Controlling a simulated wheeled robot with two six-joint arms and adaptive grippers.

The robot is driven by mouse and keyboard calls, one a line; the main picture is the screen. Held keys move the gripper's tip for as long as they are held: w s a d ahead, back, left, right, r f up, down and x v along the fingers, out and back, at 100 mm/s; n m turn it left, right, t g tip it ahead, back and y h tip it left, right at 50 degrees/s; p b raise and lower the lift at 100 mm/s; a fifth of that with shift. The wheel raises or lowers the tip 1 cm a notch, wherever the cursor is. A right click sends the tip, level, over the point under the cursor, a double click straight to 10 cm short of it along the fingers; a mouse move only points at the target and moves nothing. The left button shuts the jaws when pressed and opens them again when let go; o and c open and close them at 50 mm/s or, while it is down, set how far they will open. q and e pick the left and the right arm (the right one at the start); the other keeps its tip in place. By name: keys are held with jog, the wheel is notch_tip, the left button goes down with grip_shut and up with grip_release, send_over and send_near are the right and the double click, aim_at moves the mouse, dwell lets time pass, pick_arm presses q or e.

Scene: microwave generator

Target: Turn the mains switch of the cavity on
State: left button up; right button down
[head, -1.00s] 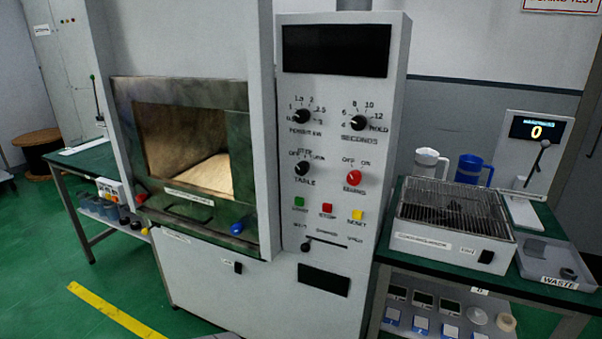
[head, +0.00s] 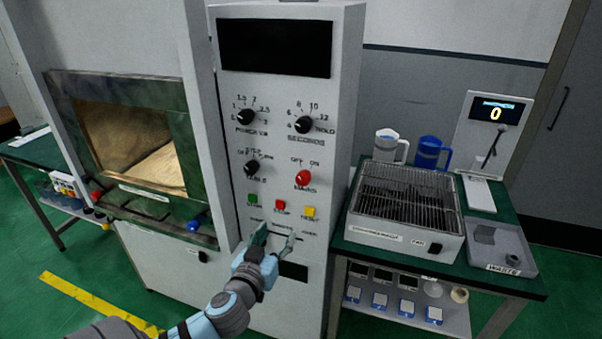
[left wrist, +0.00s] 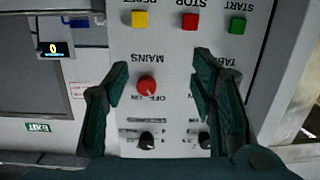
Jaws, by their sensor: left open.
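The mains switch is a red round knob (head: 303,178) on the white control panel (head: 343,130), under small OFF and ON labels. In the left wrist view, which is upside down, the red knob (left wrist: 147,85) shows between the fingers, closer to the left one. Its pale mark seems to lean toward OFF, but it is small. My left gripper (head: 276,237) is open and empty. In the head view it is below the knob, over the lower panel. It does not appear to touch the knob. My right gripper is not in view.
Black dials (head: 304,125) sit above the knob, and the table dial (head: 251,168) is to its left. Green, red and yellow buttons (head: 310,212) lie just below. The open-fronted cavity (head: 130,135) is at left. A bench with a grille box (head: 405,195) stands at right.

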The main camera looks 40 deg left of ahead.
pick_arm(q)
jog(key=t, duration=0.2)
send_near(302, 181)
jog(key=shift+n, duration=0.5)
jog(key=p+x, duration=0.1)
jog(key=x, duration=0.8)
jog(key=shift+r+p, duration=0.1)
jog(key=shift+p, duration=0.3)
jog(key=shift+w+a, duration=0.15)
jog(key=shift+w, duration=0.15)
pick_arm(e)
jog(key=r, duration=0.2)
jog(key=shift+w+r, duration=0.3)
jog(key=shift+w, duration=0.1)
pick_arm(q)
jog(key=c, duration=1.1)
